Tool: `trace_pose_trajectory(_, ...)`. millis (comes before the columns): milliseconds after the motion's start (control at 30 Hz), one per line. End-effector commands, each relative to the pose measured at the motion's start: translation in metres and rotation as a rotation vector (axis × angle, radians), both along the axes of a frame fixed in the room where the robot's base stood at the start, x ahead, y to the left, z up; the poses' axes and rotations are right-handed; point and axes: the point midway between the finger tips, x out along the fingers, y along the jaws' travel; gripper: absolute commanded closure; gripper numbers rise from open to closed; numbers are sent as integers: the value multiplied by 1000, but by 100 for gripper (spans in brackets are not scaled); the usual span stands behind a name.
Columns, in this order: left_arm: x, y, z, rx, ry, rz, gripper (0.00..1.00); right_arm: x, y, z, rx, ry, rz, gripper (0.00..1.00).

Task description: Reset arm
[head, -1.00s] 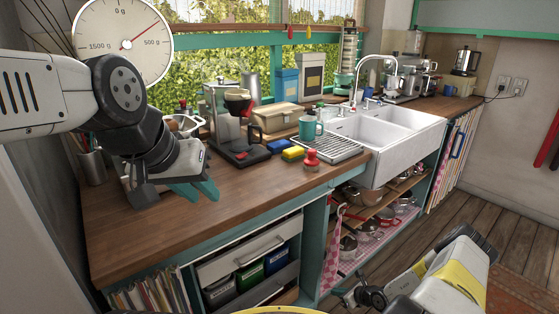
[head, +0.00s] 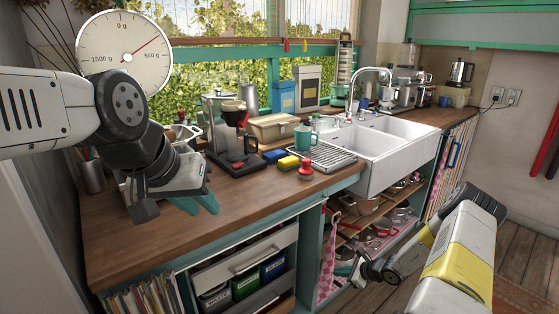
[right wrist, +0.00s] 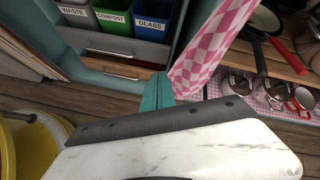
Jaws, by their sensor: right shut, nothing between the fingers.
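My left gripper (head: 197,204) hangs over the left part of the wooden counter (head: 150,240) in the head view. Its teal fingers point down and right, and I see nothing held; the gap between them is unclear. My right arm comes in at the lower right of the head view, bent, its wrist in front of the open shelves. In the right wrist view my right gripper (right wrist: 157,92) has its teal fingers together and empty, beside a pink checked cloth (right wrist: 212,42).
On the counter stand a coffee maker (head: 230,140), a red-knobbed object (head: 306,169) and a drying rack (head: 325,157) by the white sink (head: 385,165). Pans (right wrist: 262,22) sit on the shelf right of the cloth. Sorting bins (right wrist: 114,20) are left of it.

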Motion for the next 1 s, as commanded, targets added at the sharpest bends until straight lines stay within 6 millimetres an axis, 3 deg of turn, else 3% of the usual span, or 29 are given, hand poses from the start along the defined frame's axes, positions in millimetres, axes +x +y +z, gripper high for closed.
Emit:
trace_pose_trajectory(233,0,0,0,0,0,0,72,21,24,136,-173,-175,316,100)
trace_pose_trajectory(467,0,0,0,0,0,0,72,1,61,263,-362,-329,634,100)
trace_pose_trajectory(700,0,0,0,0,0,0,72,-54,95,374,-571,-460,931,100)
trace_pose_trajectory(1000,0,0,0,0,0,0,72,-152,118,473,-857,-591,1243,100)
